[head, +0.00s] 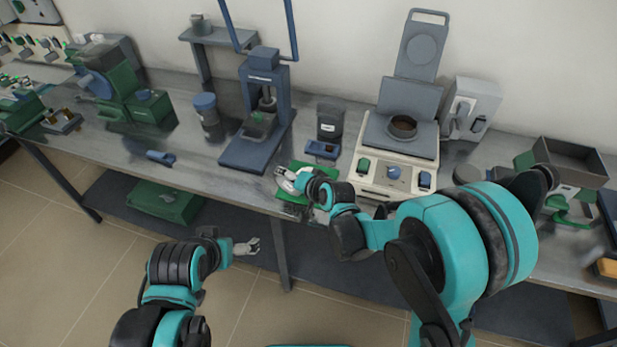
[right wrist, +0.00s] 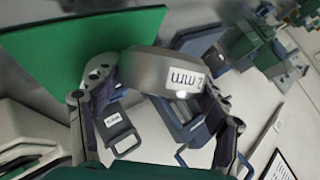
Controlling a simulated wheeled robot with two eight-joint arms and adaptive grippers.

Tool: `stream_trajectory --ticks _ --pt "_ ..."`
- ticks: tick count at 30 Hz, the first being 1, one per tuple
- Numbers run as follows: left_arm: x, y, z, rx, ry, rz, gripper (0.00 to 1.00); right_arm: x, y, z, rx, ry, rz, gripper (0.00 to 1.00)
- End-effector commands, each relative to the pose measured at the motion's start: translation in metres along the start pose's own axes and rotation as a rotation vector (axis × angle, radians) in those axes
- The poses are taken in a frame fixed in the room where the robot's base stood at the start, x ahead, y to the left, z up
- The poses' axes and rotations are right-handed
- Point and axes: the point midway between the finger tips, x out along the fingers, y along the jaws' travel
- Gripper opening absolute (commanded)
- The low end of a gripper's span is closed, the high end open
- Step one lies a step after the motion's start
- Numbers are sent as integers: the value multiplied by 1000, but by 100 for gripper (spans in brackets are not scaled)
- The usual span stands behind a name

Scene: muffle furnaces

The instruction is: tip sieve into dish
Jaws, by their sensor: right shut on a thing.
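My right gripper (head: 288,180) is over the green mat (head: 300,172) near the front edge of the bench. In the right wrist view the gripper (right wrist: 160,100) is shut on a grey round vessel (right wrist: 145,64) with a white label, which looks like the sieve. The vessel's inside is hidden. A dark brown round dish (head: 402,126) sits on the grey top of a cream bench device (head: 378,178). I cannot tell whether it is the task's dish. My left gripper (head: 248,246) is empty and looks open, low in front of the bench.
A blue press (head: 262,110) stands left of the mat. A dark labelled jar (head: 330,122) and small blue box (head: 322,149) stand behind it. A blue-lidded jar (head: 206,112) and green machine (head: 125,92) are further left. The bench front left is mostly clear.

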Motion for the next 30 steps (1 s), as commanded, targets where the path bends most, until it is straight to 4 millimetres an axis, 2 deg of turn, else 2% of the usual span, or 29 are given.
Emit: stream_trajectory --ticks 30 --pt "2 0 1 0 0 0 97 -2 6 -15 141 -81 -56 21"
